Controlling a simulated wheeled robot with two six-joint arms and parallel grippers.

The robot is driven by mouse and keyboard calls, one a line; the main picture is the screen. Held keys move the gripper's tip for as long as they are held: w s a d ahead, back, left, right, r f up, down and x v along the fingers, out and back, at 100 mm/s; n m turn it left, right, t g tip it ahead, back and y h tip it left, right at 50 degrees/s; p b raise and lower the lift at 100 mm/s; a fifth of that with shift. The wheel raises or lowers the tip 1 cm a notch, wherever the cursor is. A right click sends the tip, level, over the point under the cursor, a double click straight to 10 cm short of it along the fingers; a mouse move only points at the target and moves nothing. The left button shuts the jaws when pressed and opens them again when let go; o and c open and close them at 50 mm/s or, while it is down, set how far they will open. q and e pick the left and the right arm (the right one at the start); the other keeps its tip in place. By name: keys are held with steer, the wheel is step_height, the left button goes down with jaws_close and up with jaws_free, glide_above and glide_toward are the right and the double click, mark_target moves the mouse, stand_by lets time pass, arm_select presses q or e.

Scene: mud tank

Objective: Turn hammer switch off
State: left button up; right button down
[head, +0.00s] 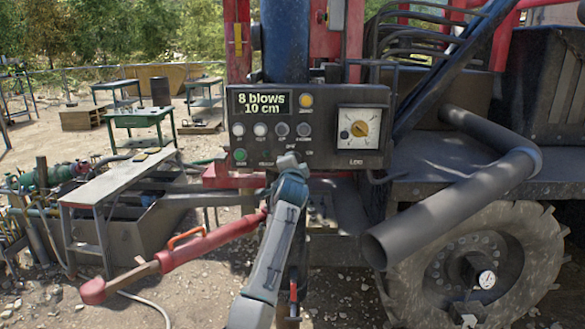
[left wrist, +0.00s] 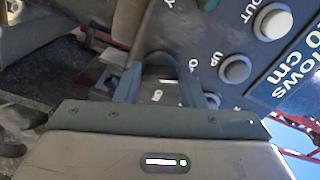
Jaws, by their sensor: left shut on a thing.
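The dark control panel (head: 321,104) is on the rig at the centre of the head view. Its display reads "8 blows 10 cm". My left gripper (head: 290,161) is at the panel's lower edge, below the rows of buttons. In the left wrist view the two fingers of my left gripper (left wrist: 162,88) are at the panel face (left wrist: 200,40), shut on the hammer switch. The switch is mostly hidden between the fingers, so I cannot tell its position. Labels beside the fingers are only partly readable. My right gripper is not in view.
A thick grey pipe (head: 440,215) and a large wheel (head: 500,255) stand at right. A red bar with an orange handle (head: 205,243) lies left of my arm. A grey bench (head: 115,180) stands further left.

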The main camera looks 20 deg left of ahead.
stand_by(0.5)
arm_select(q)
steer(key=o, duration=1)
steer(key=b+v, duration=0.3)
steer(key=v, duration=0.7)
steer(key=shift+s+d, duration=0.15)
steer(key=shift+s, duration=0.2)
